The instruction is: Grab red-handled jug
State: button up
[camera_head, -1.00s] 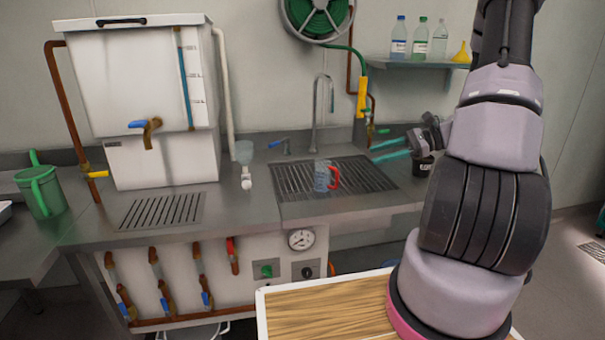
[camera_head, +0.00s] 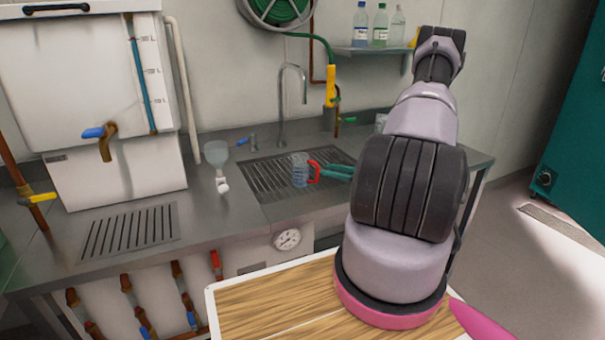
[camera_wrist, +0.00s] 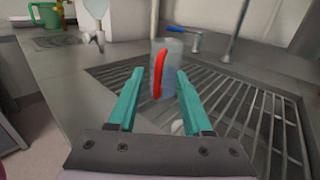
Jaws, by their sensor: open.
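The red-handled jug (camera_head: 300,171) is clear bluish and stands upright on the sink's drain grate. Its red handle faces right, towards my gripper (camera_head: 338,172). In the wrist view the jug (camera_wrist: 171,62) is straight ahead, with its red handle towards me. My gripper (camera_wrist: 158,92) is open there, its teal fingers on either side of the line to the handle. The fingertips look close to the handle. I cannot tell whether the handle is between them or just beyond. My arm hides part of the counter on the right.
A tall tap (camera_head: 284,105) stands behind the grate (camera_head: 262,178). A clear funnel-like vessel (camera_head: 216,152) and a white tank (camera_head: 115,170) are to the left. Bottles (camera_head: 380,26) stand on a wall shelf. A wooden-topped surface (camera_head: 262,308) lies in front.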

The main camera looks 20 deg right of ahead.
aim_at(317, 181)
jog(key=x, duration=0.4)
jog(key=shift+w+a+f, duration=0.1)
jog(key=shift+a+f, duration=0.15)
jog(key=shift+f, duration=0.15)
jog(key=shift+w+a, duration=0.25)
jog(key=shift+w, duration=0.1)
grip_shut()
dwell(0.8)
